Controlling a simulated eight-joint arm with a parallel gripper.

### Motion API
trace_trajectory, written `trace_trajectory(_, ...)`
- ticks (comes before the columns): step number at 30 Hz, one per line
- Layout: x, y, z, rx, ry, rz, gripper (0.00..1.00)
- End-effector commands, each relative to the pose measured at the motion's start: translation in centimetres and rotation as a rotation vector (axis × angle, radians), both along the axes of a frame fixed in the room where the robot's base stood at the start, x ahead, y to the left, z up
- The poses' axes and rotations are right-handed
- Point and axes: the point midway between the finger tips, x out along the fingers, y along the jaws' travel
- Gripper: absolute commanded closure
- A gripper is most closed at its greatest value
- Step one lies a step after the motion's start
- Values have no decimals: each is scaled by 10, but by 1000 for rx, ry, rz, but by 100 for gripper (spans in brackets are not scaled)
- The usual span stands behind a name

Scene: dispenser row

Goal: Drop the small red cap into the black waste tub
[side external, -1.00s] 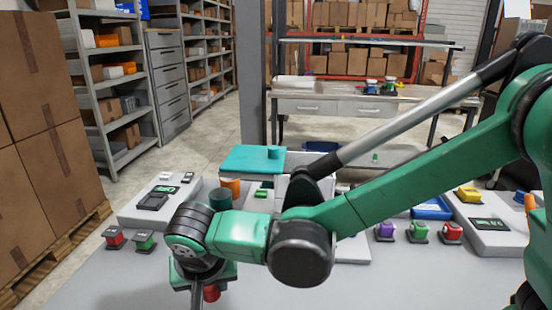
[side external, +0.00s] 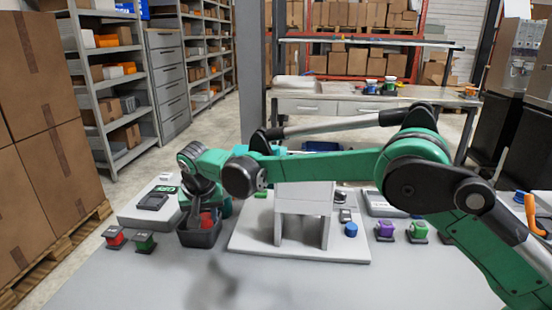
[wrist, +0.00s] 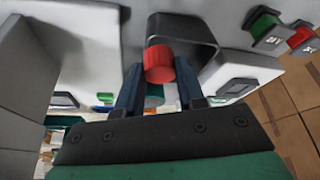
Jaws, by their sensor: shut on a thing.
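The small red cap (side external: 206,219) is held between the fingertips of my gripper (side external: 207,208), which points down at the left of the bench. In the wrist view the red cap (wrist: 159,62) sits between the two dark fingers of my gripper (wrist: 159,78), at their tips. The black waste tub (side external: 199,238) stands right below the gripper, and the cap shows at or just above its opening. In the wrist view the black waste tub (wrist: 190,28) lies beyond the cap. I cannot tell the exact height of the cap against the rim.
Red (side external: 115,237) and green (side external: 145,242) dispensers stand left of the tub. A purple dispenser (side external: 385,230) is farther right. The front bench is clear.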

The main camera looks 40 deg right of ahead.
Motion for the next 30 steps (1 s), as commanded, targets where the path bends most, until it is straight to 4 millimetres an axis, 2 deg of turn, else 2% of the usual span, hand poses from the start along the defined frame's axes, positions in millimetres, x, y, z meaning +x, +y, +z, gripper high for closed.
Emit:
trace_trajectory(1,7,-3,0,1,0,-2,100)
trace_trajectory(5,5,-2,-14,0,0,1,100)
trace_trajectory(16,4,-2,-18,0,1,0,100)
trace_trajectory(17,4,-2,-18,0,1,0,61)
trace_trajectory(18,4,-2,-18,0,1,0,49)
trace_trajectory(20,4,-2,-18,0,1,0,35)
trace_trajectory(30,4,-2,-15,0,1,0,35)
